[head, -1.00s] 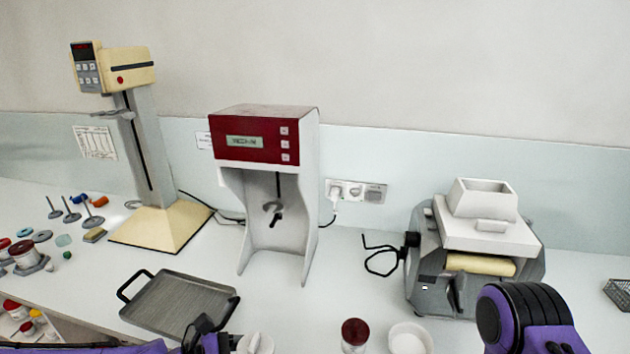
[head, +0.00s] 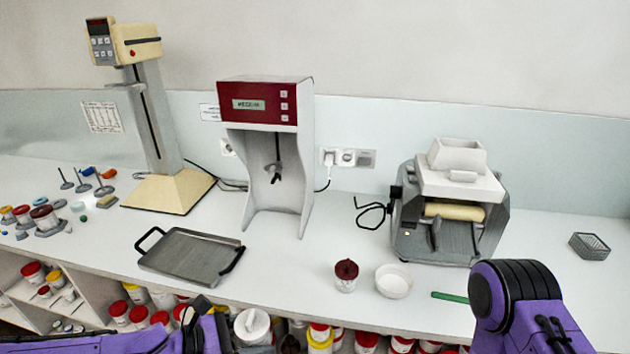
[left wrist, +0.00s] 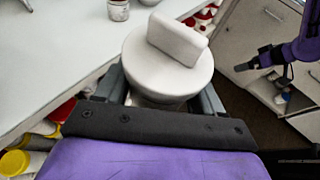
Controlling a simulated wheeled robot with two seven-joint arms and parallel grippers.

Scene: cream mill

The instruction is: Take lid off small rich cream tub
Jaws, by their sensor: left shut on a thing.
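A small white tub with a dark red lid (head: 346,275) stands upright on the counter, right of centre; its label is too small to read. My left gripper (left wrist: 165,95) is shut on a white round pot (left wrist: 165,60) with a bar-shaped handle across its top. The head view shows the pot (head: 252,325) held in front of the counter's edge, nearer to me than the red-lidded tub. The pot's lower part is hidden. My right gripper (left wrist: 252,64) shows small and dark at the right of the left wrist view; its fingers are unclear.
A white shallow dish (head: 393,281) stands right of the tub, with a green strip (head: 450,297) beyond it. A grey tray (head: 190,255) lies left. The three-roll mill (head: 450,210) and red-topped mixer (head: 265,110) stand behind. Shelves below the counter hold several tubs.

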